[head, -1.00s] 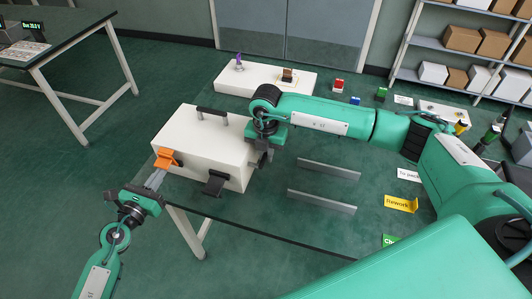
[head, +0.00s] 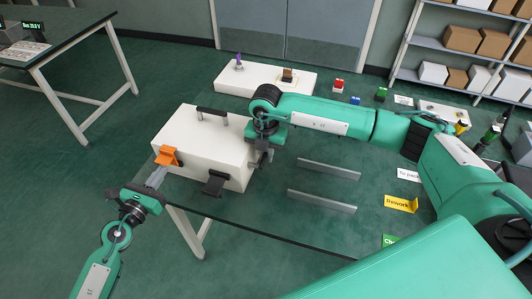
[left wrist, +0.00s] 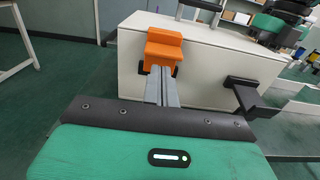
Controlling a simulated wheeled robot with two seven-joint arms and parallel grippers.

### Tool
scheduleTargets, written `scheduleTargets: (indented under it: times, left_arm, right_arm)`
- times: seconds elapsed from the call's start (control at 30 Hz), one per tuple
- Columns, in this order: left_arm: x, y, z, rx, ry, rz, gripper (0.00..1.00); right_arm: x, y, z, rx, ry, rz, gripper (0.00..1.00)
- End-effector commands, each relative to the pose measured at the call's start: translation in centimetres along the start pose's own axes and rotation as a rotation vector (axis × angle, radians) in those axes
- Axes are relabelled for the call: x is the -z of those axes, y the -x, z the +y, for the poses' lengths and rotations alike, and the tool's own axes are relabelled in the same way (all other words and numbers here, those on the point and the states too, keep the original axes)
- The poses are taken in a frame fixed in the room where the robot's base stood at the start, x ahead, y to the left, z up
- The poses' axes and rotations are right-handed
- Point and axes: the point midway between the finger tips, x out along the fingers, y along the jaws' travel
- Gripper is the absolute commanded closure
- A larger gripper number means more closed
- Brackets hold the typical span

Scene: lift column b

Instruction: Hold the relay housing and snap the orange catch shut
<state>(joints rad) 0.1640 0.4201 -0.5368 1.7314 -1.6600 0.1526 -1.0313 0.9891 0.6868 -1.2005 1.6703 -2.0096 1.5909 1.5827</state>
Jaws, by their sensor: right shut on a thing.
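The relay housing (head: 205,138) is a large white box on the table, with a dark handle on top. The orange catch (head: 167,156) is on its near left face and sticks out from it. In the left wrist view the catch (left wrist: 163,48) is just beyond my left fingertips. My left gripper (head: 157,178) has its grey fingers together with nothing visible between them, just below the catch. The left wrist view shows the fingers (left wrist: 162,84) reaching to the catch's lower part; contact is unclear. My right gripper (head: 263,157) is shut on the housing at its right end; the grip is partly hidden.
A black catch (head: 214,183) sticks out of the housing's front face, right of the orange one. Two grey rails (head: 322,201) stand on the table to the right. A white board (head: 265,80) with small parts lies behind. Yellow and white signs stand at the right.

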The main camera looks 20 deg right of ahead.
Motion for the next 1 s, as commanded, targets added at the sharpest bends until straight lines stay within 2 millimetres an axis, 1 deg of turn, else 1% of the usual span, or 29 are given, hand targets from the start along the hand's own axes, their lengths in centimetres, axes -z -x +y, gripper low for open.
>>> scheduleTargets:
  times: [0.17,0.8,1.0]
  left_arm:
    - [0.2,0.3,0.0,0.000,0.000,0.002,1.00]
    - [0.3,6.5,-0.1,0.000,0.001,0.002,1.00]
    - [0.2,7.1,0.0,0.000,0.000,0.001,1.00]
  right_arm:
    - [0.0,0.1,0.0,-0.001,-0.001,-0.001,1.00]
    - [0.0,0.1,0.0,-0.001,0.000,-0.001,1.00]
    - [0.0,0.1,0.0,-0.001,0.000,-0.001,1.00]
